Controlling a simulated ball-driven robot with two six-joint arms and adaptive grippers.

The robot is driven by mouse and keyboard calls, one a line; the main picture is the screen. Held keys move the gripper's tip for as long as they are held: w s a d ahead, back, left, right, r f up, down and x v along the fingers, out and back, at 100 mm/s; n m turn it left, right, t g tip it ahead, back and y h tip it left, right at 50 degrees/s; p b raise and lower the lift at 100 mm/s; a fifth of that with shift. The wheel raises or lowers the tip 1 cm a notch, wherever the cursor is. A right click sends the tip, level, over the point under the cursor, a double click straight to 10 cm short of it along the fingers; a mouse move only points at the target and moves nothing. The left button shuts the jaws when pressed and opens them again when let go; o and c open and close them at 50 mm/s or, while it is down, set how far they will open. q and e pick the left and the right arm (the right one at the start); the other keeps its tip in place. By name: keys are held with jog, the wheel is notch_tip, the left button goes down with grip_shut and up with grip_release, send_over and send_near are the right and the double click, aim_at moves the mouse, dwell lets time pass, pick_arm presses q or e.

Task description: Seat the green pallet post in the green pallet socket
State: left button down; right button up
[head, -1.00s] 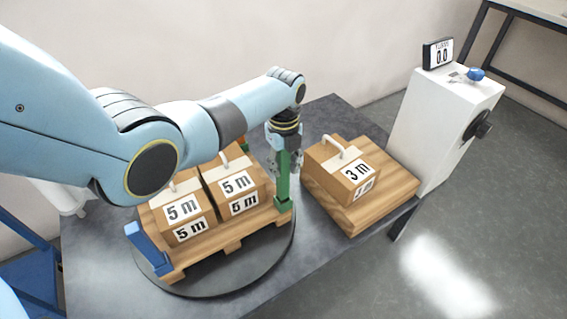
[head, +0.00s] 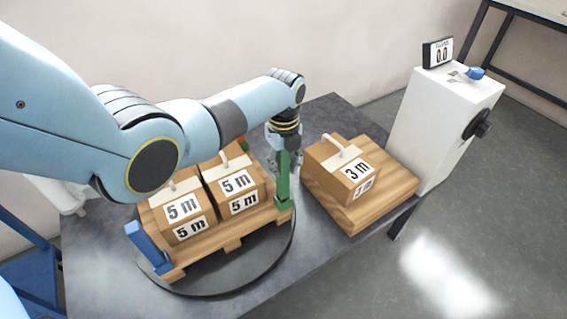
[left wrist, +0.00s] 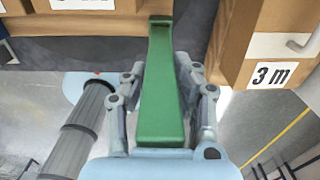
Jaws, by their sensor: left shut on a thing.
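The green post (head: 283,178) stands roughly upright at the right front corner of the wooden pallet (head: 232,236). Its lower end meets the green socket (head: 285,204) there; I cannot tell how deep it sits. My left gripper (head: 285,161) is shut on the post's upper part from above. In the left wrist view the post (left wrist: 162,85) runs between the two fingers of the gripper (left wrist: 163,92), with its far end at the pallet edge. My right gripper is not in view.
Two cartons marked 5 m (head: 182,211) (head: 236,188) sit on the pallet, which rests on a round dark turntable (head: 215,282). A 3 m carton (head: 345,172) on a wooden board (head: 385,190) and a white machine (head: 440,125) are to the right.

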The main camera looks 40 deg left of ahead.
aim_at(284, 177)
pick_arm(q)
jog(key=shift+f+b, duration=0.65)
jog(key=shift+f, duration=0.25)
jog(key=shift+f+b, duration=1.15)
jog(key=shift+f, duration=0.35)
jog(key=c, duration=1)
grip_release()
jog(key=shift+o, duration=0.2)
notch_tip(284, 177, up, 12)
